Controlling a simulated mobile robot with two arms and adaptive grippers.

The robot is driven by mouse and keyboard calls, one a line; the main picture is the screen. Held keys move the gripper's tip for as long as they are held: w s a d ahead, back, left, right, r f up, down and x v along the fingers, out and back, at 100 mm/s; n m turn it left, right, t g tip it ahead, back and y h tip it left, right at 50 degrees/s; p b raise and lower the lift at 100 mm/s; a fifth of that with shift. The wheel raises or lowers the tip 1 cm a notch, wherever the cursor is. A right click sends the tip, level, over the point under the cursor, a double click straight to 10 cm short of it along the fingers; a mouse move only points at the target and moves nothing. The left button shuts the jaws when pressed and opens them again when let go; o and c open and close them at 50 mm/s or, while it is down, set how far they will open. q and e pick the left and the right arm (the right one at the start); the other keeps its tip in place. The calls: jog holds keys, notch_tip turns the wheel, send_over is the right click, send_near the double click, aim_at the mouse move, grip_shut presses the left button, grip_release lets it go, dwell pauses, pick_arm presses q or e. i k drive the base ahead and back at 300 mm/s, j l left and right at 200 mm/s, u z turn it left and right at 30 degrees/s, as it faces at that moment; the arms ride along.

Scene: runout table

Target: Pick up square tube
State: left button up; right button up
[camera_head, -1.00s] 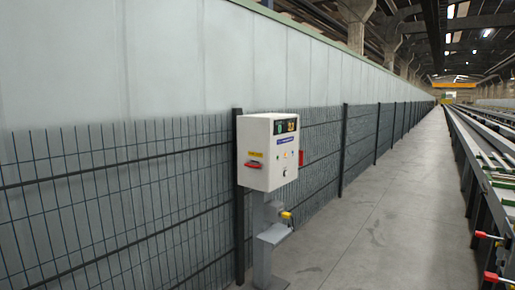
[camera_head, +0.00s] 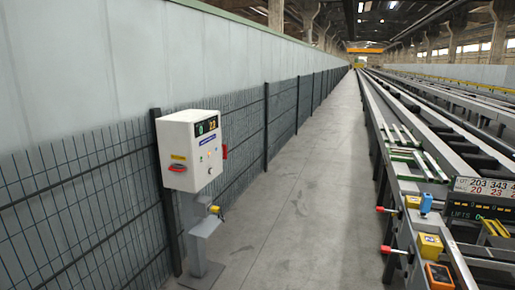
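The runout table (camera_head: 375,110) runs along the right side into the distance, as long parallel rails and dark beams. I cannot make out a square tube for certain; pale long bars (camera_head: 425,165) lie on the near part of the table, too small to identify. Neither of my grippers shows in the head view.
A white control box (camera_head: 192,150) stands on a grey post in front of a dark mesh fence (camera_head: 80,195) at left. A clear concrete walkway (camera_head: 310,180) runs between fence and table. Red-tipped handles (camera_head: 386,250) stick out from the table's near edge into the walkway. A number sign (camera_head: 483,187) stands at right.

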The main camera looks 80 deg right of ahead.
aim_at(427, 174)
jog(key=l+z, duration=0.5)
jog(key=i+l+z, duration=0.2)
jog(key=l+z, duration=0.3)
jog(key=i+l+z, duration=0.15)
jog(key=z, duration=0.35)
jog(key=i+l+z, duration=0.9)
jog(key=i+z, duration=0.5)
jog(key=i+j+z, duration=0.15)
jog(key=i+z, duration=0.35)
jog(key=i, duration=0.15)
jog(key=i+j+z, duration=0.45)
jog(key=i, duration=0.15)
jog(key=i+j+z, duration=0.95)
jog(key=j, duration=0.45)
